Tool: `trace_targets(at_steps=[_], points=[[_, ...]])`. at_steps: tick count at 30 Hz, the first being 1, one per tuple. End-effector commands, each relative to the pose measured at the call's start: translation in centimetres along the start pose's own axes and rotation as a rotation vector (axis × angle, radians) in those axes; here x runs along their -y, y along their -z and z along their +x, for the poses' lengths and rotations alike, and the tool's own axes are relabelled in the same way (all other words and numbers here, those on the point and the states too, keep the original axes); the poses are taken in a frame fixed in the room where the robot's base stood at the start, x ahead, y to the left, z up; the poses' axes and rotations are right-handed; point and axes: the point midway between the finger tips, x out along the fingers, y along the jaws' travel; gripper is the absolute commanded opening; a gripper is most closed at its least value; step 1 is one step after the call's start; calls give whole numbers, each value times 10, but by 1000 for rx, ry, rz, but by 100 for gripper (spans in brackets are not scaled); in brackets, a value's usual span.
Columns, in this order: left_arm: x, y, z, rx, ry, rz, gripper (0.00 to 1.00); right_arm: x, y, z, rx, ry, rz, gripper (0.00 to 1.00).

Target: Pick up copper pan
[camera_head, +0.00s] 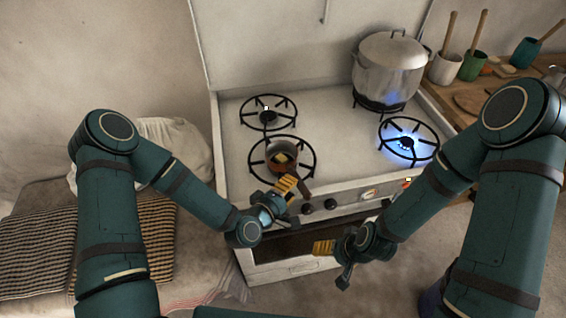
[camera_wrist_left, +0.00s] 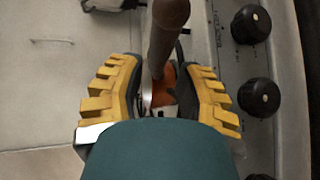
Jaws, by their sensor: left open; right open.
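The copper pan (camera_head: 284,156) sits on the front left burner of the stove, with something yellowish in it. Its dark handle (camera_head: 304,189) points toward the stove's front edge. My left gripper (camera_head: 289,185) is open at the handle, just in front of the pan. In the left wrist view, the brown handle (camera_wrist_left: 167,32) runs down between the open yellow fingers (camera_wrist_left: 160,92). An orange-copper patch shows between them; my teal wrist hides what lies below. My right gripper (camera_head: 324,247) is open and empty in front of the oven door, away from the pan.
A large lidded pot (camera_head: 389,68) stands on the back right burner. The front right burner (camera_head: 408,142) shows a blue flame; the back left burner (camera_head: 268,112) is empty. Knobs (camera_head: 330,204) line the stove front. A wooden counter with utensil cups (camera_head: 446,68) is at the right.

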Motion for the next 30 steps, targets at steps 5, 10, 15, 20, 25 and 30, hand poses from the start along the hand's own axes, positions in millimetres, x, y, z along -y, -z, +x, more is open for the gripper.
trace_targets(at_steps=[5, 10, 15, 20, 25, 30], points=[[-2, 0, 26, 1, -2, 2, 34, 0, 0, 0, 0, 0, 0, 72], [-1, -1, 44, 1, 0, 1, 34, 0, 0, 0, 0, 0, 0, 72], [-1, 0, 47, 0, 1, 0, 34, 0, 0, 0, 0, 0, 0, 72], [-1, 0, 46, -1, 1, 0, 21, 0, 0, 0, 0, 0, 0, 72], [-1, 0, 46, 0, 1, 0, 0, 0, 0, 0, 0, 0, 0, 72], [-1, 0, 46, 0, 2, 0, 0, 0, 0, 0, 0, 0, 0, 72]])
